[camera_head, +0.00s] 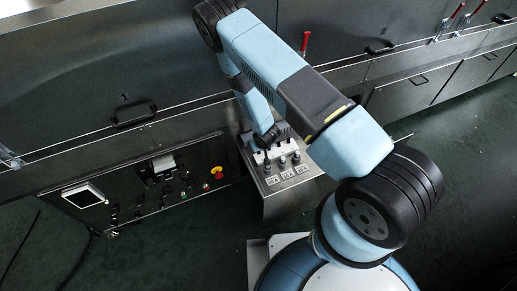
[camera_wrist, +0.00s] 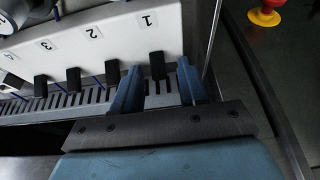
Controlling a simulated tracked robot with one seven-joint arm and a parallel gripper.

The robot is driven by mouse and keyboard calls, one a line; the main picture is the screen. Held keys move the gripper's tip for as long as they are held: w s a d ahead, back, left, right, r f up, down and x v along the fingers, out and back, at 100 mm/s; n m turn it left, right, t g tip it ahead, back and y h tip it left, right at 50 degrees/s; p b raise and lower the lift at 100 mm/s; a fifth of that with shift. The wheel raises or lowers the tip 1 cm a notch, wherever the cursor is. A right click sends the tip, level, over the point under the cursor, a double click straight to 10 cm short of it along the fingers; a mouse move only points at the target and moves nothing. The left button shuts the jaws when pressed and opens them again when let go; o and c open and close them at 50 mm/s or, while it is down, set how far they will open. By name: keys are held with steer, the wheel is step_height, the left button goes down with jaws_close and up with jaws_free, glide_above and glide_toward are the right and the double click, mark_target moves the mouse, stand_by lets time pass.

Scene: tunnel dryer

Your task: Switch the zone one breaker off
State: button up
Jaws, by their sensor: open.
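The zone one breaker (camera_wrist: 157,66) is a black toggle below the label "1" on a pale panel (camera_wrist: 115,22) in the wrist view. My gripper (camera_wrist: 159,72) is open, with one blue finger on each side of this toggle. The toggle stands between the fingertips; I cannot tell whether either finger touches it. Black toggles for label 2 (camera_wrist: 112,72) and label 3 (camera_wrist: 74,79) stand to the left, outside the fingers. In the head view my gripper (camera_head: 266,138) is low over the small metal box, and the breakers there are mostly hidden by my arm.
A red and yellow stop button (camera_wrist: 266,13) is at the top right of the wrist view; it also shows in the head view (camera_head: 217,173) left of the metal box (camera_head: 290,197). A control panel with a screen (camera_head: 84,194) is further left. Green floor is open in front.

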jaws_close()
stand_by(0.3)
steer(key=shift+s, duration=0.1)
steer(key=t, duration=0.1)
steer(key=s+t+y, duration=0.1)
steer(key=t, duration=0.1)
steer(key=shift+s+d, duration=0.1)
steer(key=shift+d, duration=0.2)
steer(key=shift+s+d+f+t+y, duration=0.1)
steer(key=shift+s+t+y, duration=0.2)
steer(key=shift+t, duration=0.6)
steer(key=shift+s+d+t+y, duration=0.1)
steer(key=shift+s+t+y, duration=0.2)
steer(key=shift+t, duration=0.6)
jaws_free()
